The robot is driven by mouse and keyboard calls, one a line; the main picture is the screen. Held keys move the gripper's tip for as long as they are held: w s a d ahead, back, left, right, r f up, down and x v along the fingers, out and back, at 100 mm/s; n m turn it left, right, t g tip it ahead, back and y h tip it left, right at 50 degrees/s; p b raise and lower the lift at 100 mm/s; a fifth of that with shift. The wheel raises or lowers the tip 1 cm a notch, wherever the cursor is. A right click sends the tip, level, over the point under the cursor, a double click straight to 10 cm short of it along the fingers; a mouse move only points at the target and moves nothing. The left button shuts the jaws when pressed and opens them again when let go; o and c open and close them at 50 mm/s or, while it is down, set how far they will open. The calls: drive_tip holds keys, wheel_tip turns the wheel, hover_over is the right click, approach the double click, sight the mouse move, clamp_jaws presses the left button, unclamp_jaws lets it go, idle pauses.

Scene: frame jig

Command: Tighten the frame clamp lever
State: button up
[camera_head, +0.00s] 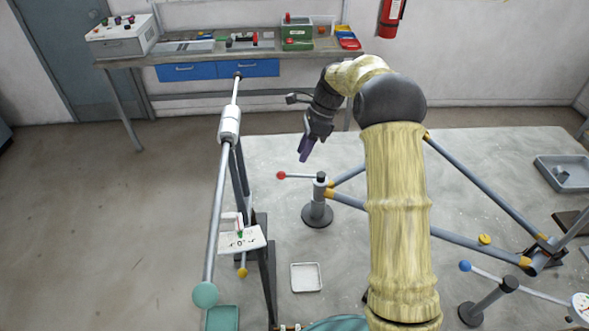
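A lever with a red knob (281,175) sticks out to the left from the top of a short dark post on a round base (317,214). The post stands at the left corner of a grey tube frame (465,182). Another lever with a blue knob (465,266) sits on a second post at the lower right. I cannot tell for sure which lever is the frame clamp's. My gripper (304,152) points downward, above and behind the red-knobbed lever in the picture, and appears apart from it. Its fingers look close together, but their opening is unclear.
A long rod with a teal ball (205,294) slants along the left on a dark stand. A small white tray (306,289) lies in front. A grey tray (565,187) is at right. A workbench (190,52) stands behind. My forearm hides the middle of the frame.

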sight(303, 177)
drive_tip(key=p+x, duration=0.1)
drive_tip(key=x, duration=0.6)
drive_tip(key=shift+s+a+f, duration=0.1)
drive_tip(key=shift+a+f, duration=0.05)
drive_tip(key=shift+f, duration=0.05)
clamp_jaws()
